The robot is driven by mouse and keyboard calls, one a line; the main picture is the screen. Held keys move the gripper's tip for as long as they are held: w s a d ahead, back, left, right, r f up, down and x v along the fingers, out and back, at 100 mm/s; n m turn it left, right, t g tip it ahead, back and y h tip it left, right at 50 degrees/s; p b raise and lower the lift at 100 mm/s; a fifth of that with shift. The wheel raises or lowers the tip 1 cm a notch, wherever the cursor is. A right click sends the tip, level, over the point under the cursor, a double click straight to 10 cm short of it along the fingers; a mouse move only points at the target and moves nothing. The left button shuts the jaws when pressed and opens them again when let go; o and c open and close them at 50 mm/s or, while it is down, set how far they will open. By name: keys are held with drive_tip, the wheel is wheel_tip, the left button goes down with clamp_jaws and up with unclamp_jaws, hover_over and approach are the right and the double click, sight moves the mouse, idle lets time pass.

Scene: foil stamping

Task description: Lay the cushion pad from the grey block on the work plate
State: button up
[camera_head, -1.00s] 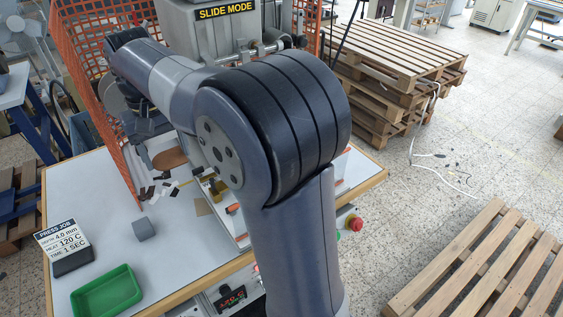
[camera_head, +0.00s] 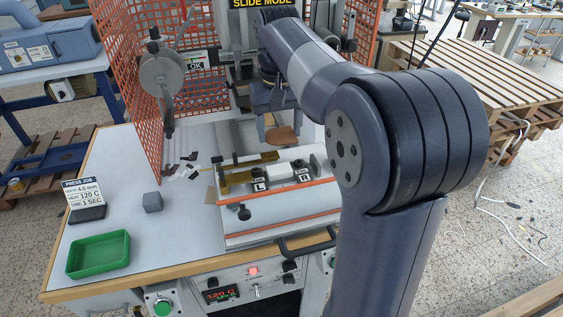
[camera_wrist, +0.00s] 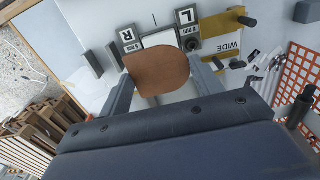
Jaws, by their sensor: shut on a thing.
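The cushion pad is a brown sheet with a rounded end (camera_wrist: 158,72), held between the fingers of my gripper (camera_wrist: 156,60) in the wrist view. In the head view the pad (camera_head: 284,138) hangs below my gripper (camera_head: 272,112), behind the fixture's black L and R blocks. The white work plate (camera_wrist: 160,38) shows in the wrist view between the R and L blocks, just beyond the pad's edge, which hides part of it. The pad appears above the fixture; its exact height I cannot tell. The grey block (camera_head: 152,202) stands on the bench at left, its top bare.
A yellow WIDE gauge (camera_wrist: 222,36) lies beside the L block. A green tray (camera_head: 98,254) and a press job sign (camera_head: 84,198) are on the bench's left. Orange mesh guards (camera_head: 128,90) stand beside the press. Dark and white scraps (camera_head: 187,167) lie behind the fixture.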

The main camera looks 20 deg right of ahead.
wheel_tip(320, 180, down, 9)
drive_tip(key=shift+f, duration=0.2)
drive_tip(key=shift+f, duration=0.15)
drive_tip(key=o, duration=0.9)
drive_tip(key=shift+o, duration=0.2)
wheel_tip(320, 180, up, 12)
drive_tip(key=shift+r, duration=0.15)
hover_over(280, 169)
drive_tip(key=shift+f, duration=4.05)
drive_tip(key=shift+w, duration=0.1)
